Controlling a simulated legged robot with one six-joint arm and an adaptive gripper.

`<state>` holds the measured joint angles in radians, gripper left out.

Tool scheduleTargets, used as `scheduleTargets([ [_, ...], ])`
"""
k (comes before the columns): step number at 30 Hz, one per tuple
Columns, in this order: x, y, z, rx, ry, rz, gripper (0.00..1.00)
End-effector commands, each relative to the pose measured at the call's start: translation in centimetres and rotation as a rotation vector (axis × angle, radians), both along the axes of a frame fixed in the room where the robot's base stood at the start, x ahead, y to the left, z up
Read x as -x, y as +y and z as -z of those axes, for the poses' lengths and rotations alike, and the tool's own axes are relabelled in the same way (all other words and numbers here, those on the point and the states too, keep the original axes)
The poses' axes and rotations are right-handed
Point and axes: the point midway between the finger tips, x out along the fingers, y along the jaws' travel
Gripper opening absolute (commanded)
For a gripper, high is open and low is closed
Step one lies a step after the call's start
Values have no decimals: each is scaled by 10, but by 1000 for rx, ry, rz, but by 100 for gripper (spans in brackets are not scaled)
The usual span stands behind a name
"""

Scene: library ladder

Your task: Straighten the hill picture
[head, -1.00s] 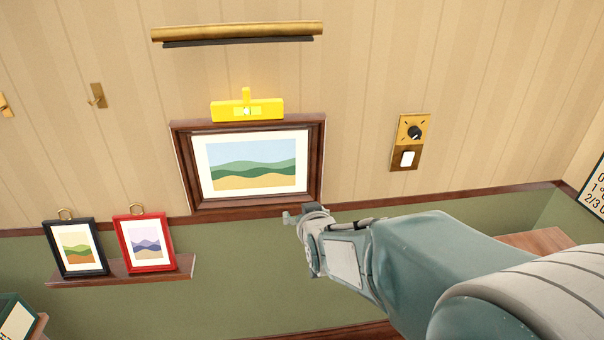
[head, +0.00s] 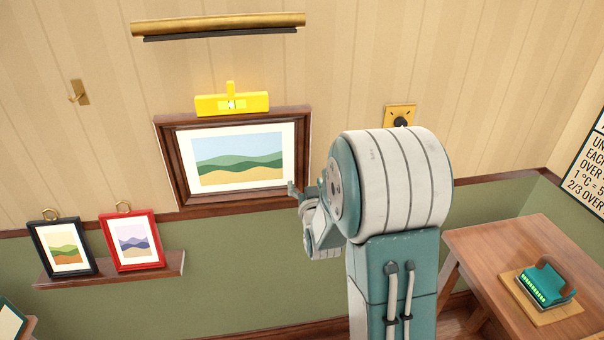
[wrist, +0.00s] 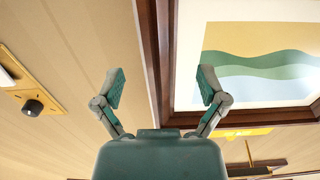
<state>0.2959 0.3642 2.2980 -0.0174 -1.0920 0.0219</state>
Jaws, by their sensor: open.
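The hill picture (head: 240,160), green and yellow hills in a dark wood frame, hangs on the striped wall. A yellow level (head: 232,104) sits along its top edge, its bubble looking near the middle. Any tilt of the frame is too slight to judge. My gripper (head: 294,188) is at the frame's lower right side, partly hidden by my arm. The wrist view shows the picture (wrist: 262,62) upside down. There my gripper (wrist: 162,86) is open and empty, one finger over wall, the other over the frame's inner side, with the frame's side edge between them. Contact is unclear.
A brass lamp (head: 218,26) is above the picture. A dial plate (head: 400,117) is to its right, partly behind my arm. A small ledge (head: 110,272) below holds black (head: 63,248) and red (head: 132,240) framed pictures. A wooden table (head: 490,240) stands at right.

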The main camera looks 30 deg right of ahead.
Motion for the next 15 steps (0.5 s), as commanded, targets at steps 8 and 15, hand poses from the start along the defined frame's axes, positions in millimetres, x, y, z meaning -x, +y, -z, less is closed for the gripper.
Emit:
scheduleTargets([
  [8, -39, -11, 0, 0, 0, 0, 91],
  [15, -46, -13, 0, 0, 0, 0, 91],
])
